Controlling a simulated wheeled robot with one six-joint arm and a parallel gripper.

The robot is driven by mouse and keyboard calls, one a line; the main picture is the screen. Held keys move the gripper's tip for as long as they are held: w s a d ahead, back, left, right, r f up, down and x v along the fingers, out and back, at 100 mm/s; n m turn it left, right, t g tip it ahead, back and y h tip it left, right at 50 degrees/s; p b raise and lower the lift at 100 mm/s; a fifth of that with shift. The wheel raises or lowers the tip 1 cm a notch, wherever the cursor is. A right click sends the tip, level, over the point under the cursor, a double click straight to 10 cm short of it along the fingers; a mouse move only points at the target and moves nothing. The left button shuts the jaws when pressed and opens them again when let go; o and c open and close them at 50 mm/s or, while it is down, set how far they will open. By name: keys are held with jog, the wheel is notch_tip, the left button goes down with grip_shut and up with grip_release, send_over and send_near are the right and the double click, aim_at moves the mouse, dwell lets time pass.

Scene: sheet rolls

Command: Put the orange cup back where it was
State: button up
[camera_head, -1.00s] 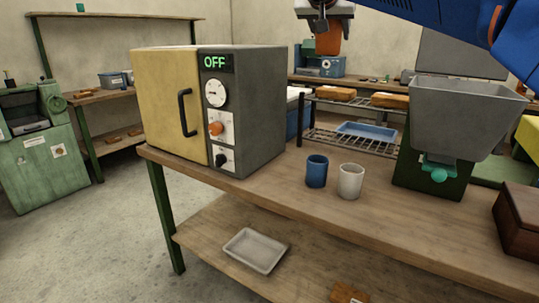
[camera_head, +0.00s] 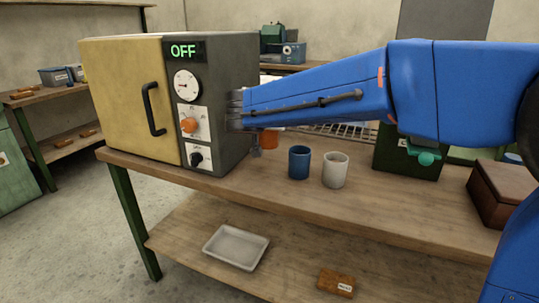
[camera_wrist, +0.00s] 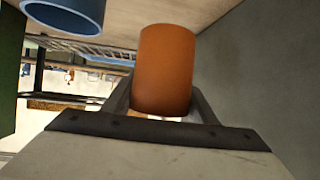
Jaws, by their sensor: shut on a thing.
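The orange cup (camera_head: 270,139) is behind my blue arm in the head view, so only a small part shows. In the wrist view the orange cup (camera_wrist: 165,65) is between the two fingers of my gripper (camera_wrist: 163,105), which is shut on it. My gripper (camera_head: 257,151) is mostly hidden by the arm in the head view. The cup is close to the grey side of the oven (camera_head: 235,100). I cannot tell whether it touches the tabletop (camera_head: 270,195). A blue cup (camera_head: 299,163) and a white cup (camera_head: 335,170) stand to its right.
The oven's yellow door is shut and its display reads OFF. A wire rack (camera_head: 340,131) is partly hidden behind the arm. A green machine (camera_head: 400,160) and a brown box (camera_head: 500,190) stand to the right. A tray (camera_head: 237,247) lies on the lower shelf.

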aim_at(265, 145)
jog(key=shift+f, duration=3.7)
jog(key=o, duration=1.1)
jog(key=shift+f, duration=0.1)
jog(key=shift+s+r, duration=0.25)
jog(key=v, duration=1.1)
jog(key=shift+s+r, duration=0.1)
jog(key=shift+s, duration=0.1)
